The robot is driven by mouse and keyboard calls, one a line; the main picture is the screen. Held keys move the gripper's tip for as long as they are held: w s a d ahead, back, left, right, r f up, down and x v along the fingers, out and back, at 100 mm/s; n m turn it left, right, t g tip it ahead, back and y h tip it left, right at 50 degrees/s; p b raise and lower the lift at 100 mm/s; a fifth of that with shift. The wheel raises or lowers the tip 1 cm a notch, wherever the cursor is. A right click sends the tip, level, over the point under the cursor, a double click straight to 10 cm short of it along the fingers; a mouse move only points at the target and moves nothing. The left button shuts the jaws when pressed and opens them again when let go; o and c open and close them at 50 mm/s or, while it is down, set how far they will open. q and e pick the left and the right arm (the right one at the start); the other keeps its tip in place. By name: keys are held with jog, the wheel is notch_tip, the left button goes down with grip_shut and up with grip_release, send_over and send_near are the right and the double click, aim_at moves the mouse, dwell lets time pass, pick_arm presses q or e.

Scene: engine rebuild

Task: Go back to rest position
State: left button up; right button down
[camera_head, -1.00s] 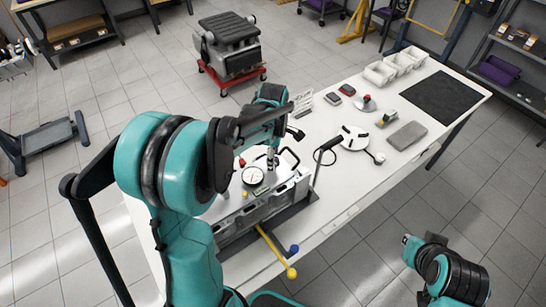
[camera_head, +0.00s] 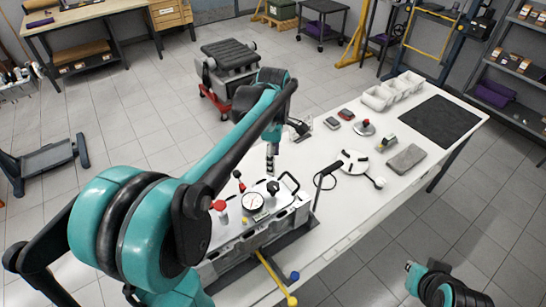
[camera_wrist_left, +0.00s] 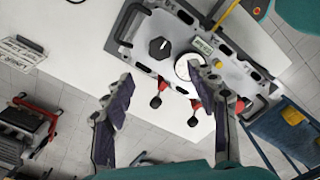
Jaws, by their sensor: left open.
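My left arm (camera_head: 232,128) reaches from the left over the near end of the white table. My left gripper (camera_wrist_left: 162,75) is open and empty in the left wrist view, its two dark fingers wide apart. Beyond the fingers lies a grey fixture (camera_head: 285,212) with a round white gauge (camera_head: 252,202), red and black knobs and a handle. It also shows in the left wrist view (camera_wrist_left: 215,50). The fingers appear to be above the fixture and apart from it. Part of my right arm (camera_head: 445,288) shows at the lower right, off the table; its gripper is not seen.
On the table (camera_head: 335,220) lie a white round tool (camera_head: 352,161), a grey block (camera_head: 406,158), white bins (camera_head: 378,98) and a black mat (camera_head: 440,122). A yellow-handled bar (camera_head: 272,270) sticks out at the near side. An engine block (camera_head: 231,65) stands on a red dolly behind.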

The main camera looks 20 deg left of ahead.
pick_arm(q)
jog(key=shift+r, duration=0.2)
jog(key=shift+s, duration=0.1)
jog(key=s+d+f+m+t+b, duration=0.3)
jog(key=s+f+m, duration=0.3)
jog(key=m, duration=0.4)
jog(key=s+d+f+m+t+b, duration=0.3)
jog(key=s+f+m+t+b, duration=0.1)
jog(key=s+m, duration=0.5)
jog(key=shift+d+f+m+b, duration=0.35)
jog(key=shift+f+m+b, duration=0.1)
jog(key=shift+f+m, duration=0.5)
